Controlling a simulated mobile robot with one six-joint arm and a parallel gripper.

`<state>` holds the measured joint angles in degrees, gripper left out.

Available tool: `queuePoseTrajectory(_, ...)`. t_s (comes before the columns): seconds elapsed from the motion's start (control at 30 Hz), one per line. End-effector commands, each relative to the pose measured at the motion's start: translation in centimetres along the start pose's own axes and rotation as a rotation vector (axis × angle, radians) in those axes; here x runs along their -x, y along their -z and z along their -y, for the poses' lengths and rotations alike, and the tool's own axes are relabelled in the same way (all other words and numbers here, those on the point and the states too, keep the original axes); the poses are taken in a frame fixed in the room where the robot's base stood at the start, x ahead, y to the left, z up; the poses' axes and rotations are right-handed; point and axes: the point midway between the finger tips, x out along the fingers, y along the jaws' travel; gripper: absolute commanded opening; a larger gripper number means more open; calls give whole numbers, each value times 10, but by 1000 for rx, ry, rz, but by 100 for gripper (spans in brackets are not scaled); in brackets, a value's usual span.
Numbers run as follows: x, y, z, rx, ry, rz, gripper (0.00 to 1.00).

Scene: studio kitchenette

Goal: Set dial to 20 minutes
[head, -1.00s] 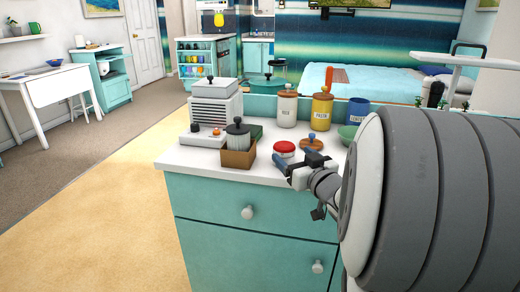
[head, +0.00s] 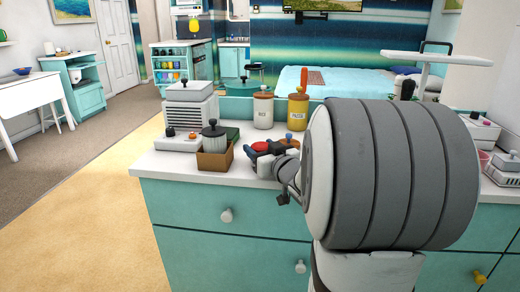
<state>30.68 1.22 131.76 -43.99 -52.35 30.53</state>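A white vented appliance (head: 188,112) stands at the left end of the counter. Its low front base carries a dark knob (head: 170,132) and a small orange-and-dark knob; any minute markings are too small to read. A round red-topped item (head: 261,147) sits further right, partly hidden; I cannot tell whether it is a timer. My gripper (head: 263,154) is just in front of the red-topped item, its blue-tipped fingers apart and nothing visible between them. I cannot tell whether it touches anything. My arm hides much of the counter's right part.
A brown box (head: 215,158) holding a dark-lidded jar stands left of my gripper. A white canister (head: 263,112) and a yellow canister (head: 298,110) stand behind. Counter front edge is mostly clear.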

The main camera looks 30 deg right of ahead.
Motion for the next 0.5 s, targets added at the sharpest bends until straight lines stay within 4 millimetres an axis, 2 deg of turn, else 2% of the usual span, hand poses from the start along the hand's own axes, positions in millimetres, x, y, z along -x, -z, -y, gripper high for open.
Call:
queuePoseTrajectory(0.03,0,0,0,0,0,0,51)
queuePoseTrajectory(0.27,0,0,0,0,-1,0,33)
queuePoseTrajectory(0.3,0,0,5,1,0,1,33)
queuePoseTrajectory(0.5,0,0,0,0,-3,0,32)
